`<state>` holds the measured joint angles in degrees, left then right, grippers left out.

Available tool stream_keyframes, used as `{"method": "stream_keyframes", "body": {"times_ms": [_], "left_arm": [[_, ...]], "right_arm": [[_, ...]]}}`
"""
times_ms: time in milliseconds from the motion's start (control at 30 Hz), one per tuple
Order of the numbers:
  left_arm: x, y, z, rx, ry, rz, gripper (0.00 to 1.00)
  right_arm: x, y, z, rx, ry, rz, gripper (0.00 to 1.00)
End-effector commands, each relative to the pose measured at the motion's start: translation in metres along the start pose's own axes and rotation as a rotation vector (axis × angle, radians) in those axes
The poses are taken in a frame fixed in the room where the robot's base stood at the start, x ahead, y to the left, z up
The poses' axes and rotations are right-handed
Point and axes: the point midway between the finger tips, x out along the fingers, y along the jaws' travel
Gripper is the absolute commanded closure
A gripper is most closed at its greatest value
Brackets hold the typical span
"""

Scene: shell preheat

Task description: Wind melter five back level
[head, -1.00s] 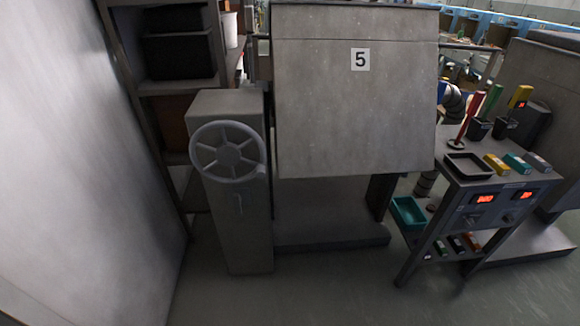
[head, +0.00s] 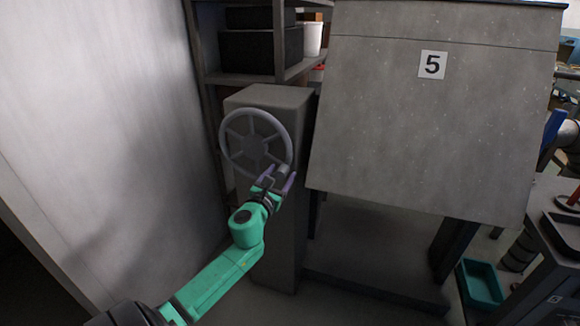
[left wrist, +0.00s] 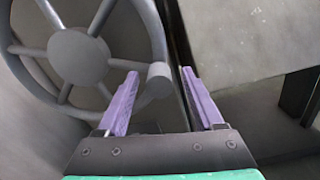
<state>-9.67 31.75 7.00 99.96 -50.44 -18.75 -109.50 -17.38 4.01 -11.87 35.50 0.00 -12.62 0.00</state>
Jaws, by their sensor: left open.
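Melter five is a large grey box (head: 430,130) with a "5" label (head: 432,65). I cannot tell its exact tilt. A grey spoked handwheel (head: 252,150) is on the front of a grey pedestal (head: 276,230) at the melter's left. The wheel shows large in the left wrist view (left wrist: 78,55), with a round handle knob (left wrist: 160,76) on its lower right rim. My left gripper (head: 280,177) is open at that lower right rim. Its purple fingers stand either side of the knob, apart from it as far as I see. My right gripper is out of view.
A shelf with black bins (head: 260,50) and a white bucket (head: 312,39) stands behind the pedestal. A pale wall panel (head: 90,120) is close on the left. Floor shows below the melter.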

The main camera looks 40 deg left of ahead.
Motion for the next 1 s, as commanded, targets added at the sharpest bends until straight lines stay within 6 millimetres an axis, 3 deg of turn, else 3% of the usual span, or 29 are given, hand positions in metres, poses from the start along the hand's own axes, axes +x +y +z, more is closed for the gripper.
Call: {"method": "stream_keyframes", "body": {"times_ms": [100, 233, 567, 733, 767, 1000], "left_arm": [[0.028, 0.001, 0.001, -0.003, -0.002, 0.003, 0.31], [0.048, 0.001, -0.001, -0.002, 0.0, 0.003, 0.31], [0.056, 0.0, -0.001, -0.001, 0.001, 0.0, 0.31], [0.056, 0.0, -0.001, -0.002, 0.001, 0.0, 0.92], [0.056, 0.0, -0.001, -0.002, 0.001, 0.0, 1.0], [0.056, -0.001, -0.001, -0.003, 0.001, -0.001, 1.0]], "right_arm": [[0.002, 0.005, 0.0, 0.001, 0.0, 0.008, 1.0], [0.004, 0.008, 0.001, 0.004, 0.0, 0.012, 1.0], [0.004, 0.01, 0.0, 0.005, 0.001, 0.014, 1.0], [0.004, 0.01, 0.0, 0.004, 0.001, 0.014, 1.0], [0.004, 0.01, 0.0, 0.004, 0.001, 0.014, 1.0], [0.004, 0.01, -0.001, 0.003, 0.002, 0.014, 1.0]]}}
